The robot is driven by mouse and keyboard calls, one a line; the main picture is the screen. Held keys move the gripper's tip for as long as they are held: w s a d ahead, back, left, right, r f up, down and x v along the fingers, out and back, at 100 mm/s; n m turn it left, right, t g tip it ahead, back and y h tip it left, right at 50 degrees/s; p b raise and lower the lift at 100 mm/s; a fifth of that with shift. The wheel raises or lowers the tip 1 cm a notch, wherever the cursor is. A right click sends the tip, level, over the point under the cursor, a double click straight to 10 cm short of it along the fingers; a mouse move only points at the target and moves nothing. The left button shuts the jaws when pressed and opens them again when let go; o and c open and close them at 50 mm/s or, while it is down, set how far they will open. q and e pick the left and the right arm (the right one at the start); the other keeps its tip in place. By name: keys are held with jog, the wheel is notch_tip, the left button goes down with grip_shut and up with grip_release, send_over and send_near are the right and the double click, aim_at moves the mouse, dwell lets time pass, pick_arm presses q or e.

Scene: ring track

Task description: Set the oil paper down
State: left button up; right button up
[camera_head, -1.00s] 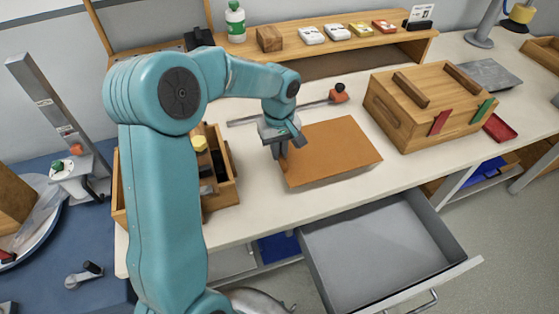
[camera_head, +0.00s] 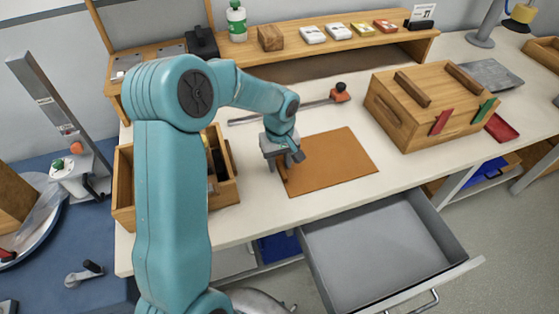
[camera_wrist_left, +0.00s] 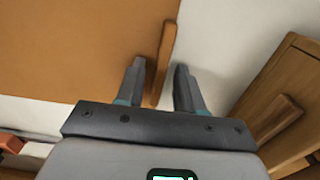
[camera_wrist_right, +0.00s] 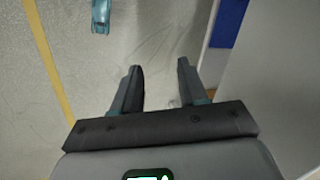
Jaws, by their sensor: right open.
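The oil paper (camera_head: 335,163) is a flat orange-brown sheet that lies on the white table. My left gripper (camera_head: 284,178) is at its left edge, low over the table. In the left wrist view the oil paper (camera_wrist_left: 70,50) fills the upper left. A narrow brown strip (camera_wrist_left: 163,60) at its edge stands between the two fingers of my left gripper (camera_wrist_left: 160,66), with gaps beside it, so the jaws look open around it. My right gripper (camera_wrist_right: 160,66) is open and empty over the floor in the right wrist view; the head view does not show it.
A wooden box (camera_head: 425,103) with handles stands right of the paper. An open wooden bin (camera_head: 222,190) is to the left. A tool with an orange end (camera_head: 340,93) lies behind. A grey drawer (camera_head: 385,250) is pulled out below the table's front edge.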

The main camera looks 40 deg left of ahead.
pick_arm(q)
jog(key=shift+r, duration=0.1)
jog(key=shift+r, duration=0.3)
notch_tip(320, 180, up, 12)
jog(key=shift+f+p, duration=0.2)
jog(key=shift+p, duration=0.1)
jog(key=shift+r, duration=0.1)
